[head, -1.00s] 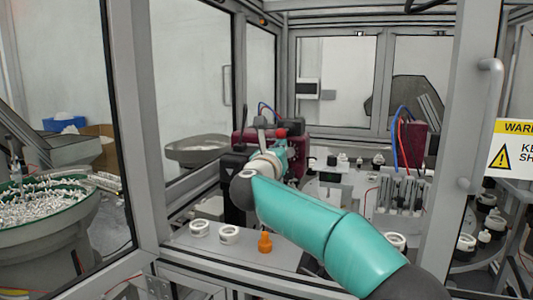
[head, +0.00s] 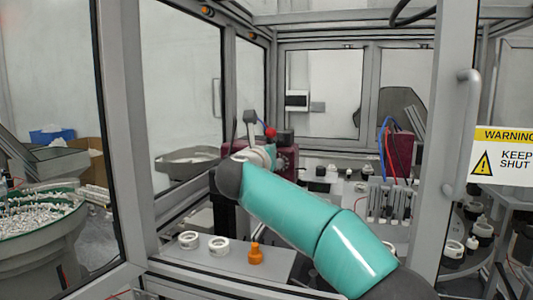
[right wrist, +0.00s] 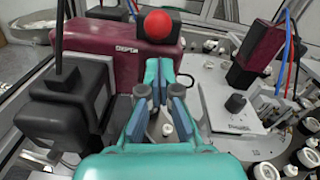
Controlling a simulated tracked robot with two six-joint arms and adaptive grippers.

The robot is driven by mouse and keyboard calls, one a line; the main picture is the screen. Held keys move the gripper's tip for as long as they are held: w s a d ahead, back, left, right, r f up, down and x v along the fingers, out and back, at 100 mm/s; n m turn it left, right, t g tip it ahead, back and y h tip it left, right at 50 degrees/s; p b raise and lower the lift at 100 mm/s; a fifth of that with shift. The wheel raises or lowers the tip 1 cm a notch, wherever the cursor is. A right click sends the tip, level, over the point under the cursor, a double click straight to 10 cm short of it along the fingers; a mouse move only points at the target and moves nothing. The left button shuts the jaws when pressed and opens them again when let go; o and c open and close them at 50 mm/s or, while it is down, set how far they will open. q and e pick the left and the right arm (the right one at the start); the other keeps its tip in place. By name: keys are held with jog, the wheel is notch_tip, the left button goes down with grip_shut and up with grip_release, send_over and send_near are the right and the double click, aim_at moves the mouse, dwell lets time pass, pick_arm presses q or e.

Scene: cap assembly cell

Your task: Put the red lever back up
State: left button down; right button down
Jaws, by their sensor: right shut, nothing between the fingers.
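The red ball knob of the lever (head: 270,132) stands above the maroon machine block (head: 288,158) in the head view. In the right wrist view the red knob (right wrist: 158,25) shows beyond my fingertips, in front of the maroon block (right wrist: 95,40). Its lever shaft is mostly hidden. My right gripper (right wrist: 159,76) is shut and empty, its tips apart from the knob in that picture. In the head view my teal right arm hides most of the gripper and the lower part of the block. My left gripper is out of view.
A black box (right wrist: 72,100) stands left of my right gripper. A second maroon unit (right wrist: 257,50) with blue and red hoses stands at right. White rings (head: 219,245) and an orange fitting (head: 256,254) are on the front ledge. The grey door frame (head: 455,130) is at right.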

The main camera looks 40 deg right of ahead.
jog(key=r+b+v, duration=0.1)
jog(key=b+v, duration=0.3)
jog(key=v, duration=0.7)
jog(key=shift+s+r, duration=0.3)
jog(key=shift+s, duration=0.05)
jog(key=shift+d, duration=0.15)
